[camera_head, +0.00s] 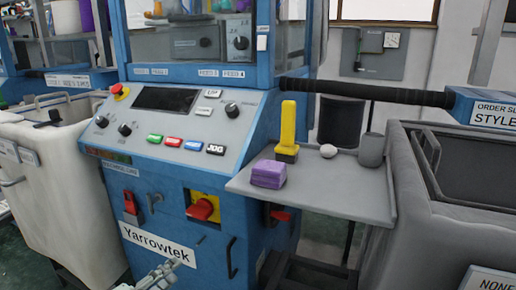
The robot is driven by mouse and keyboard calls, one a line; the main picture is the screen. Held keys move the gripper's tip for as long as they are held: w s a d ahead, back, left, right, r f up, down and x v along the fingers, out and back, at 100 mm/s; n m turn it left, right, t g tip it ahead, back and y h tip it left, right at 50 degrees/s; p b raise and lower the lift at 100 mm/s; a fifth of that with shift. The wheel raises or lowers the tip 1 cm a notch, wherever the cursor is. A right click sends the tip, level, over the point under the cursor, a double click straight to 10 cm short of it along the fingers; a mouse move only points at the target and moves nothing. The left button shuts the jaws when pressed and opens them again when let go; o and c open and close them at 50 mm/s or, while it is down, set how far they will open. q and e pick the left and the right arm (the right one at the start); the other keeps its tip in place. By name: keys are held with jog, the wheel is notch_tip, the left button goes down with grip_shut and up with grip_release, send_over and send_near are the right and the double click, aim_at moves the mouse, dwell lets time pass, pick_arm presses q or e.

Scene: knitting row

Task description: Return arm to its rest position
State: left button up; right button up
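My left gripper (160,274) shows at the bottom edge, left of centre, in front of the blue machine's lower front. It is small and cut off by the frame, and I cannot tell whether its fingers are open or shut. I see nothing clearly held in it. The rest of my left arm is mostly out of view. My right gripper is not in view.
A blue knitting machine (150,205) with a control panel (168,98) and a red-on-yellow switch (203,207) fills the middle. A grey shelf (335,190) holds a purple block (268,174) and a yellow tool (287,128). Bins stand left (50,190) and right (440,210).

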pick_arm(q)
jog(key=s+d+f+m+g+y, duration=0.1)
jog(key=s+f+m+g, duration=0.15)
jog(key=f, duration=0.35)
jog(key=s+d+f+m+g, duration=0.2)
jog(key=s+f+m, duration=0.15)
jog(key=f, duration=0.25)
jog(key=s+a+f+m+g+y, duration=0.3)
jog(key=s+f, duration=0.4)
jog(key=s, duration=0.1)
jog(key=s+a+f+m+g+y, duration=0.2)
jog(key=s+a+f+g+y, duration=0.1)
jog(key=s+f, duration=0.4)
jog(key=shift+s+a+f+m+g+y, duration=0.25)
jog(key=shift+s+m+g+y, duration=0.2)
jog(key=shift+s, duration=0.4)
